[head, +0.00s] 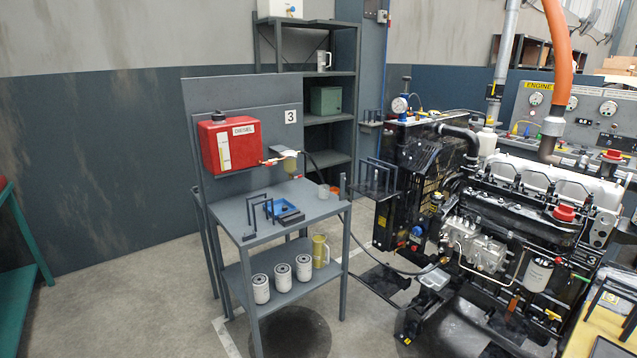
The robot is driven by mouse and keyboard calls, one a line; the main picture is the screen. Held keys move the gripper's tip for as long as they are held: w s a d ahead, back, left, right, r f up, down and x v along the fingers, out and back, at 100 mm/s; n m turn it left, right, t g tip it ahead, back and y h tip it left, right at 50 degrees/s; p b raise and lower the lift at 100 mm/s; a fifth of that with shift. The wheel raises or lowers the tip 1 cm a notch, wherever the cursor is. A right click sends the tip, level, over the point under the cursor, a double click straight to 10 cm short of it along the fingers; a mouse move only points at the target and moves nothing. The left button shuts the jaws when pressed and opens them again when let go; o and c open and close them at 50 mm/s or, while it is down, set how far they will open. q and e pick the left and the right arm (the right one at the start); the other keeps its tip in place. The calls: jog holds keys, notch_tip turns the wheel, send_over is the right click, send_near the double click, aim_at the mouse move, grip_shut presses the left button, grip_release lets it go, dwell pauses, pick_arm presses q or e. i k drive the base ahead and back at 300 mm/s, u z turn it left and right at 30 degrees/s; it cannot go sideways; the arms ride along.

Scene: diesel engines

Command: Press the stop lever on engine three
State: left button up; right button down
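Engine three (510,220) stands at the right of the head view, black with a white-grey top cover. A "3" mark is on its lower right side, and a number 3 plate (291,117) is on the stand beside it. A silver injection pump (475,245) with thin pipes sits on its near side. The stop lever is too small to tell apart from the parts around the pump. Neither of my grippers is in view.
A grey stand (290,190) with a red diesel tank (228,143) is left of the engine. Several white filters are on its lower shelf. A hose runs from it to the engine. A yellow stand (600,320) is at the lower right.

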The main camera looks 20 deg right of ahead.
aim_at(488, 241)
jog(key=z, duration=0.75)
jog(key=i, duration=1.85)
jog(key=z, duration=0.4)
